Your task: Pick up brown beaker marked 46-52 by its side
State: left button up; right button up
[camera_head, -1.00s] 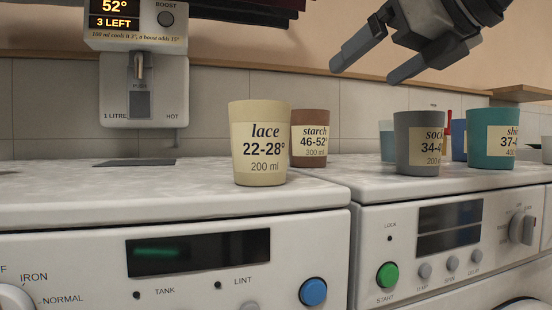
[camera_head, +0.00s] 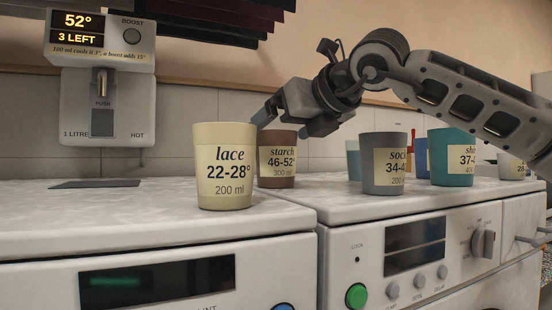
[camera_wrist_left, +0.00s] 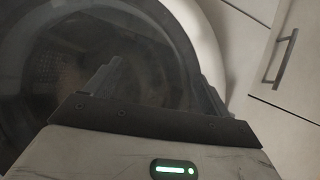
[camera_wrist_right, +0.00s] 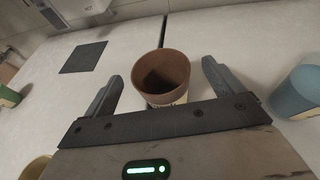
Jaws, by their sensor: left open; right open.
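The brown beaker (camera_head: 277,158), labelled starch 46-52°, stands upright on the machine top behind the cream beaker (camera_head: 224,168), which hides its left edge. In the right wrist view the brown beaker (camera_wrist_right: 161,78) is open-topped and lies between and just beyond the open fingers. My right gripper (camera_head: 282,117) is open at the top of the brown beaker in the head view, with no visible grip. In the right wrist view its fingers (camera_wrist_right: 164,86) flank the beaker with gaps. My left gripper (camera_wrist_left: 157,85) is open and empty in front of a round machine door.
A grey beaker (camera_head: 383,165), a teal beaker (camera_head: 452,158) and a light blue beaker (camera_head: 353,160) stand to the right. A hot water dispenser (camera_head: 104,105) is at the back left above a dark mat (camera_head: 95,184). A seam between machines runs near the brown beaker.

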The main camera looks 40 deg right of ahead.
jog(key=shift+x, duration=1.45)
jog(key=c, duration=1)
jog(key=shift+c, duration=0.2)
